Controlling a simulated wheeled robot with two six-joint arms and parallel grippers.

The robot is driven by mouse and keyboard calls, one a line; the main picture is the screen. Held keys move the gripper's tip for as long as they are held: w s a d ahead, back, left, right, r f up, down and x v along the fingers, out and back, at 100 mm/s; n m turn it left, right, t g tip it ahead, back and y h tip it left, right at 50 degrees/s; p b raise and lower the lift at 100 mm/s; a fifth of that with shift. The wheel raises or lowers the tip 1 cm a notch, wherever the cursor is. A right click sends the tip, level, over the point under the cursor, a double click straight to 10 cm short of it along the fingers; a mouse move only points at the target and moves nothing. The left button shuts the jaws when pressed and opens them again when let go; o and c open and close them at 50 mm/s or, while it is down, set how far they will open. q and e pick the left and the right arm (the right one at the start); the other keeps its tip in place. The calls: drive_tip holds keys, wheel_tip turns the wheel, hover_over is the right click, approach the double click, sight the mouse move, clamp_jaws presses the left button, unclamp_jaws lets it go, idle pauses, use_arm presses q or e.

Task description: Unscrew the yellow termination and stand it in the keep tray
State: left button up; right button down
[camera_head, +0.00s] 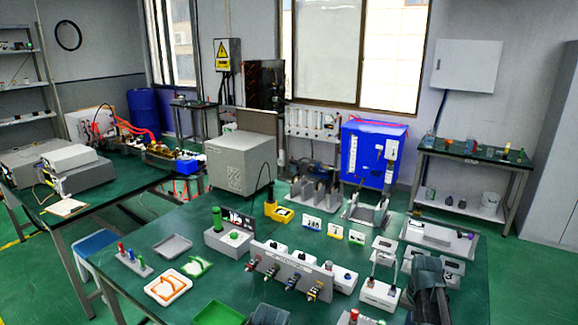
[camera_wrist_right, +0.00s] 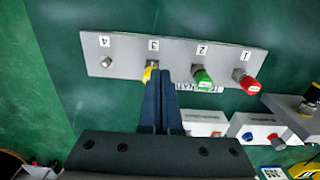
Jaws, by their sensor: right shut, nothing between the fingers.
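In the right wrist view a grey rail (camera_wrist_right: 125,55) has positions numbered 1 to 4. Green (camera_wrist_right: 202,80) and red (camera_wrist_right: 248,84) terminations are at positions 2 and 1; position 4 shows a bare metal connector (camera_wrist_right: 106,62). My right gripper (camera_wrist_right: 161,76) is shut and empty, its tips beside the yellow termination; contact is unclear. A dark part at the head view's bottom edge looks like my left gripper (camera_head: 268,315); its fingers are hidden. Which tray is the keep tray is unclear.
On the green bench stand a grey tray (camera_head: 172,246), an orange-lined tray (camera_head: 167,288) and a green tray (camera_head: 218,314). A grey panel with connectors (camera_head: 290,268) stands mid-bench. White boxes (camera_wrist_right: 204,122) lie close right of my fingers. Bare bench shows between the trays.

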drive_tip(key=shift+f+b, duration=3.6)
drive_tip(key=shift+w+d+r, duration=0.1)
drive_tip(key=shift+w+d, duration=0.05)
drive_tip(key=shift+d, duration=0.2)
drive_tip(key=shift+s+d, duration=0.3)
drive_tip(key=shift+d, duration=0.2)
drive_tip(key=shift+s+d, duration=0.15)
drive_tip(key=shift+d, duration=0.25)
drive_tip(key=shift+s, duration=0.1)
